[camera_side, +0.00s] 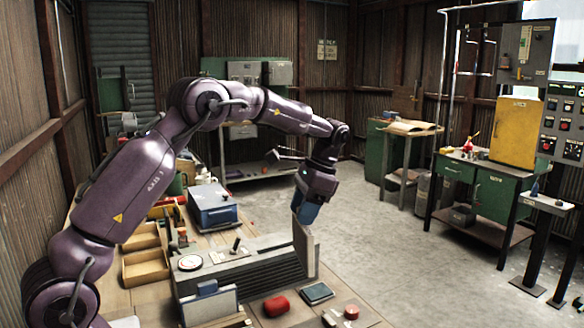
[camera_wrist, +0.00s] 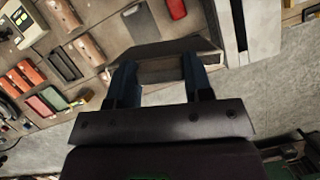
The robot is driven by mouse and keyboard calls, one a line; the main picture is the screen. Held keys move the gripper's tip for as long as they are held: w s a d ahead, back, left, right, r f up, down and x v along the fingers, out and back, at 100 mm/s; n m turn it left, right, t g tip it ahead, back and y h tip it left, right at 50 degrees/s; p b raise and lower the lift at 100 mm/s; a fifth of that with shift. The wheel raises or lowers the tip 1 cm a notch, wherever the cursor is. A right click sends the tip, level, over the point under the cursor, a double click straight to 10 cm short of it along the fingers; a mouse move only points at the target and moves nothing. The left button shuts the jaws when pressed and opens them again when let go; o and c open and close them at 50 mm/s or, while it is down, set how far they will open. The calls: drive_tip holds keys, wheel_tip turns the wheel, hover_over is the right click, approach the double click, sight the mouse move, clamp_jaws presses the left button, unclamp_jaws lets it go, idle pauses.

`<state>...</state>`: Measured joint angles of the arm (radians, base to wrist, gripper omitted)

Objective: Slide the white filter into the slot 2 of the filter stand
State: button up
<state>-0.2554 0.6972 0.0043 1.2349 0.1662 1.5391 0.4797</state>
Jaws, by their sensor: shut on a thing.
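My gripper (camera_side: 308,210) points down in the side view, at the right end of the filter stand. It is shut on a thin, pale upright panel, which I take for the white filter (camera_side: 304,246). In the wrist view the two dark blue fingers (camera_wrist: 160,82) are on either side of the filter's greyish edge (camera_wrist: 165,47). The filter stand (camera_side: 265,270) is a grey block with dark parallel slats. The filter hangs beside or against its right end; I cannot tell whether its lower edge is in a slot. The slot numbers are not readable.
A pale panel with a blue top piece (camera_side: 208,303) stands in front of the stand. A red item (camera_side: 276,305) and a dark flat case (camera_side: 317,293) lie at the front right. A blue box (camera_side: 213,205) and wooden trays (camera_side: 145,265) are behind and left.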

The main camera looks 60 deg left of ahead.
drive_tip(key=s+d+f+n+h, duration=0.1)
drive_tip(key=s+d+f+n, duration=0.15)
drive_tip(key=d, duration=0.45)
drive_tip(key=s+d+f+n, duration=0.1)
drive_tip(key=s+d+f, duration=0.3)
drive_tip(key=d, duration=0.2)
drive_tip(key=s+a+n+t+h, duration=0.45)
drive_tip(key=s+a+n, duration=0.95)
drive_tip(key=n, duration=0.4)
drive_tip(key=shift+m+g, duration=0.25)
drive_tip(key=shift+s+d+f, duration=0.1)
drive_tip(key=shift+f, duration=1.05)
drive_tip(key=shift+d+f, duration=0.1)
drive_tip(key=shift+f, duration=3.05)
drive_tip(key=o, duration=0.6)
drive_tip(key=o, duration=0.6)
